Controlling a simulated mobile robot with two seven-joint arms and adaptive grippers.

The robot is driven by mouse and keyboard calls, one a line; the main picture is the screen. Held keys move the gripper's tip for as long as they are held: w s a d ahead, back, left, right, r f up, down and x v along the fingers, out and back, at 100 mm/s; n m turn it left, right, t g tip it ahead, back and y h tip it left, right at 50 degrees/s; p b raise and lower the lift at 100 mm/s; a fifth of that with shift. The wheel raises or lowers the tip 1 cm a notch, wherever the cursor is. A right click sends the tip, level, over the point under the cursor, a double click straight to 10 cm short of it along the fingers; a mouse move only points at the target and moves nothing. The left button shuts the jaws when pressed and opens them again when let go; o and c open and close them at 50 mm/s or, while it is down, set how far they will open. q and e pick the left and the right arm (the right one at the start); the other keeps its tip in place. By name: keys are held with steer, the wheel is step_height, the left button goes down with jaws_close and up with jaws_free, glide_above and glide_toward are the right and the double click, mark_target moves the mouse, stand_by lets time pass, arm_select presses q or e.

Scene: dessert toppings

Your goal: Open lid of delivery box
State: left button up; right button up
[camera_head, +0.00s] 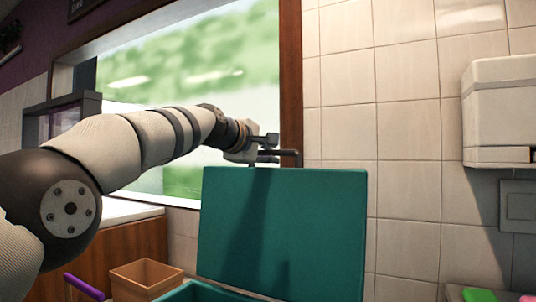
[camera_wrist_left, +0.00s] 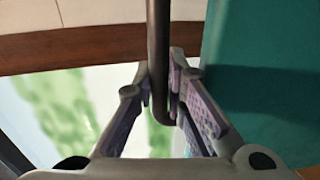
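The delivery box lid (camera_head: 285,235) is a flat teal panel standing up, swung open, in the head view. The teal box (camera_head: 195,292) below it shows only at the bottom edge of the picture. My left gripper (camera_head: 268,148) is at the lid's top edge, by a dark metal handle bar (camera_head: 290,154). In the left wrist view, the left gripper's fingers (camera_wrist_left: 160,80) close in on both sides of the handle bar (camera_wrist_left: 158,35), and the teal lid (camera_wrist_left: 265,75) is to the right. My right gripper is not in view.
A wooden-framed window (camera_head: 290,80) is behind the arm, and a tiled wall (camera_head: 405,150) is behind the lid. A small brown open container (camera_head: 146,275) stands left of the box. A white dispenser (camera_head: 500,110) hangs on the wall at right.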

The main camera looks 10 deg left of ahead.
arm_select(q)
steer(key=shift+o, duration=0.8)
steer(key=shift+a+r, duration=0.1)
steer(key=shift+a, duration=0.1)
steer(key=shift+s, duration=0.1)
steer(key=v, duration=0.7)
steer(key=shift+s, duration=0.2)
